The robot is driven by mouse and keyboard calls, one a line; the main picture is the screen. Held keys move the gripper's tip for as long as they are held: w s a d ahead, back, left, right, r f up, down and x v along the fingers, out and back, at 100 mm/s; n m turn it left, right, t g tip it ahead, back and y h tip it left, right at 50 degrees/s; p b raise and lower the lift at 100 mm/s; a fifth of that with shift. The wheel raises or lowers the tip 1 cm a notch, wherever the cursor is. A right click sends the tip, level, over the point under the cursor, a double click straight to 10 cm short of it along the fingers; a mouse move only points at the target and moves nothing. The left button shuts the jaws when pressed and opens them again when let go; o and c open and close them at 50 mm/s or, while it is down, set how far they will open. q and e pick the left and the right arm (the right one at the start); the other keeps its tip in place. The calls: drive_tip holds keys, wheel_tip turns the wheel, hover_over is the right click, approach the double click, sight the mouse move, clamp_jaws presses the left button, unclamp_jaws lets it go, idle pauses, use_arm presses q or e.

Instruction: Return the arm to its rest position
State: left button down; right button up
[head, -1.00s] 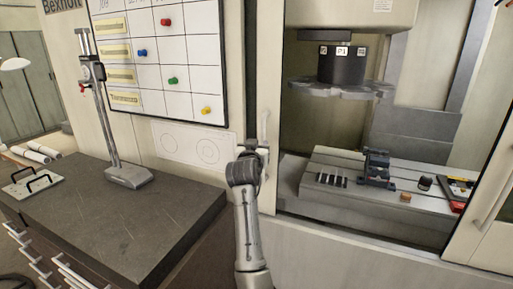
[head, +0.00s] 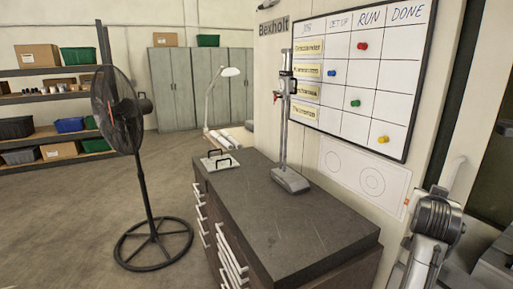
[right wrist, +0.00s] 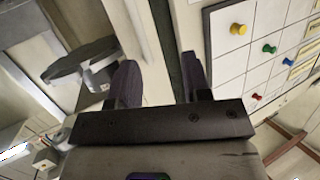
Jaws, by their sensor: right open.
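My right gripper (right wrist: 158,78) is open, with its two dark fingers apart and nothing held between them. Behind the fingers, the right wrist view shows the pale machine front and a dark vertical strip. In the head view my right arm (head: 432,230) rises from the lower right corner, in front of the machine door's pale handle (head: 455,172). Its fingers cannot be made out there, and I cannot tell whether the arm touches the door. My left gripper is in neither view.
A dark-topped drawer cabinet (head: 290,222) carries a height gauge (head: 288,130) and a handled plate (head: 218,160). A whiteboard (head: 360,75) hangs behind it. A pedestal fan (head: 120,110) stands left on open floor. The right wrist view shows the machine's tool carousel (right wrist: 75,68).

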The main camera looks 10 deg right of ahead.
drive_tip(key=s+a+r+n+t+y, duration=0.1)
drive_tip(key=a+r+n+t+y, duration=0.15)
drive_tip(key=a, duration=0.45)
drive_tip(key=s+a+f+n+t+y, duration=0.25)
drive_tip(key=a+f+n+y, duration=0.3)
drive_tip(key=a+f, duration=0.55)
drive_tip(key=s+a+f+n+g+y, duration=0.35)
drive_tip(key=s+a+f, duration=0.75)
drive_tip(key=f, duration=0.4)
drive_tip(key=s+a+f+n+g, duration=0.3)
drive_tip(key=s+f+g, duration=0.5)
drive_tip(key=s+f, duration=1.3)
wheel_tip(320, 180, up, 35)
drive_tip(key=m+p, duration=0.1)
drive_tip(key=p, duration=3.3)
drive_tip(key=shift+s+a+r, duration=0.15)
drive_tip(key=shift+s+a, duration=0.15)
drive_tip(key=shift+a, duration=0.15)
drive_tip(key=shift+t+y, duration=0.25)
